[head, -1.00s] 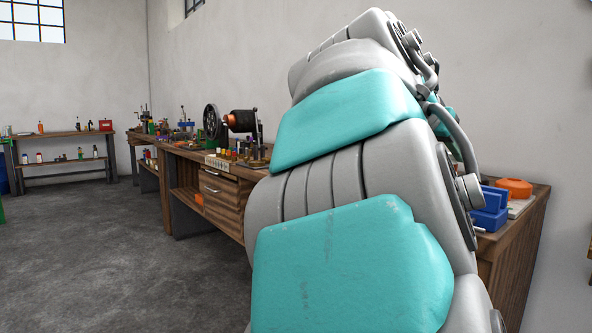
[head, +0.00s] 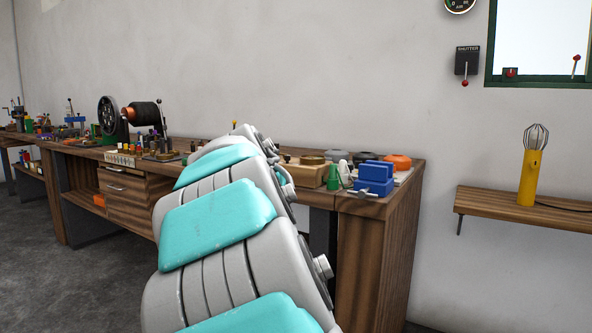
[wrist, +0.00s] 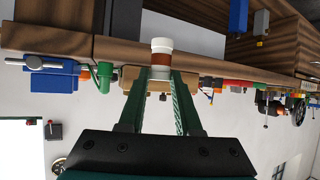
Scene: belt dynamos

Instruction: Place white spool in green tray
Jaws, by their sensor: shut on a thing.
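In the wrist view, which looks upside down, my gripper (wrist: 159,75) has two dark green fingers. It is shut on a small white spool (wrist: 161,44) with a reddish-brown band around its middle. The spool sits at the fingertips and appears in front of the wooden bench edge; I cannot tell how far it is from the bench. In the head view my arm hides the gripper and the spool. I cannot make out a green tray in either view.
A long wooden workbench (head: 378,240) runs along the wall. On it are a blue block-like vise (head: 375,178), an orange round thing (head: 397,162), a green cone (head: 333,178) and a dark machine with a copper coil (head: 143,114). A wall shelf (head: 500,205) holds a yellow whisk-topped cylinder (head: 530,175).

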